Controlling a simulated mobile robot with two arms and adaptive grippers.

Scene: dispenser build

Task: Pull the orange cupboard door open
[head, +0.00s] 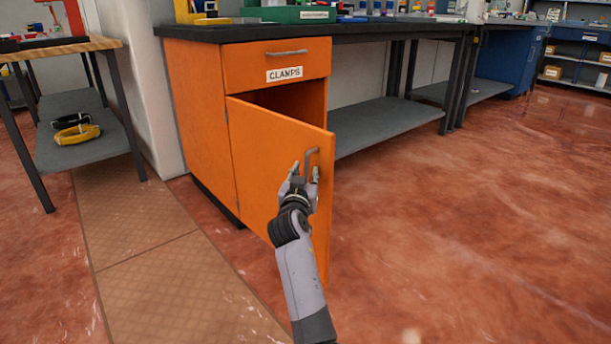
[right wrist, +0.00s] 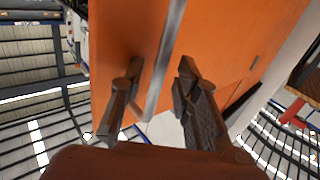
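The orange cupboard door (head: 268,165) stands part-way open, swung out from its left-hand side. A dark gap shows above it into the cupboard (head: 200,110). The grey bar handle (head: 312,158) is near the door's free right edge; in the right wrist view the handle (right wrist: 166,55) runs between my fingers. My right gripper (head: 305,173) is at the handle, with a finger on either side of it. In the right wrist view the fingers (right wrist: 158,80) are apart, with gaps to the bar, so the gripper is open around the handle. My left gripper is out of view.
A drawer labelled CLAMPS (head: 278,65) above the door is shut. A dark worktop (head: 390,29) runs right over a grey low shelf (head: 385,125). A wood-topped table (head: 60,48) stands at the left. The red floor (head: 460,220) right of the door is clear.

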